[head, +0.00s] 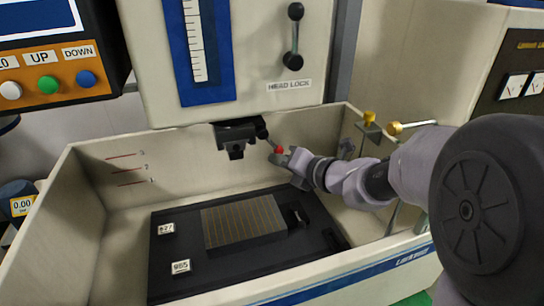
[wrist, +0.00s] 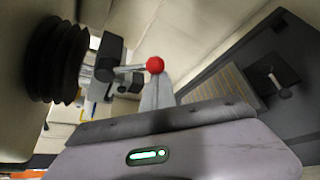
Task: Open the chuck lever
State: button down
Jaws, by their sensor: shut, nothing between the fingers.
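The chuck (head: 236,137) is a dark block under the machine head, above the tank. Its lever (head: 271,143) is a short rod sticking out to the right and slightly down, with a red ball at its end. In the wrist view the chuck (wrist: 108,55) is left of centre and the lever's red ball (wrist: 155,65) is just beyond my fingertips. My gripper (head: 286,158) is shut with nothing held, right beside the red ball. The grey fingers (wrist: 158,92) partly overlap each other in the wrist view. I cannot tell whether they touch the ball.
The tank (head: 90,185) has raised walls around the arm's working space. Below lie a dark table plate (head: 175,255) and a ribbed block (head: 243,222). A brass fitting (head: 369,119) stands on the right wall. The head lock lever (head: 294,38) is above. Free air lies left of the chuck.

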jog(key=w+d+r+n+h, duration=0.1)
jog(key=d+r+n+h, duration=0.3)
jog(key=r+n+h, duration=0.1)
jog(key=shift+n+t, duration=0.3)
jog(key=shift+n, duration=0.2)
jog(key=shift+w+r, duration=0.1)
jog(key=shift+r, duration=0.25)
dwell(0.5)
